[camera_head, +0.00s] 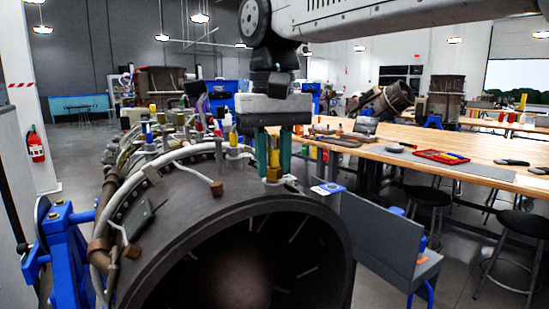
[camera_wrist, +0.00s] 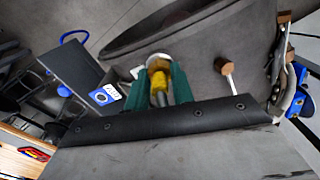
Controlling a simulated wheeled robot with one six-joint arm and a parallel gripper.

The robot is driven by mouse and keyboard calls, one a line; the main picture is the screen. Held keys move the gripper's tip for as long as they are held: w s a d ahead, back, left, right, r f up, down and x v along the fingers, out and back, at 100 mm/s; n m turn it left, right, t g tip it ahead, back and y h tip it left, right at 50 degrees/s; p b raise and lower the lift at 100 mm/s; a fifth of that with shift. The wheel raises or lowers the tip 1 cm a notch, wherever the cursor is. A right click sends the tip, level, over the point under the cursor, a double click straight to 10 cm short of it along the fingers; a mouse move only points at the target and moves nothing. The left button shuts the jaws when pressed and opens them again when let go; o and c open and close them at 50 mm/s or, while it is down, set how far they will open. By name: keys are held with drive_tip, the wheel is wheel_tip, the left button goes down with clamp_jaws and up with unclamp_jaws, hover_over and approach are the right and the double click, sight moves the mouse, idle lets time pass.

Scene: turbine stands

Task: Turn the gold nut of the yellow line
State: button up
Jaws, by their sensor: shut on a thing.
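The gold nut (camera_head: 273,173) sits at the foot of the yellow line (camera_head: 274,153), on top of the dark turbine casing (camera_head: 200,215). My gripper (camera_head: 274,168) points straight down over it, with its green fingers on both sides. In the wrist view the gold nut (camera_wrist: 157,64) lies between the tips of my gripper (camera_wrist: 159,72), and the yellow line (camera_wrist: 161,82) runs back between the fingers. The gripper is shut on the nut. The fingers hide the nut's sides, so its exact turn cannot be told.
Other coloured lines, with blue (camera_head: 233,138) and red ends, stand to the left along the casing. A pale pipe with a copper-coloured end block (camera_head: 216,188) is close by. A grey panel (camera_head: 385,240) and a wooden workbench (camera_head: 440,160) are to the right.

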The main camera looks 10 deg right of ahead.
drive_tip(key=shift+w+m, duration=0.1)
drive_tip(key=shift+m, duration=0.5)
drive_tip(key=o, duration=1)
drive_tip(key=shift+r, duration=3.9)
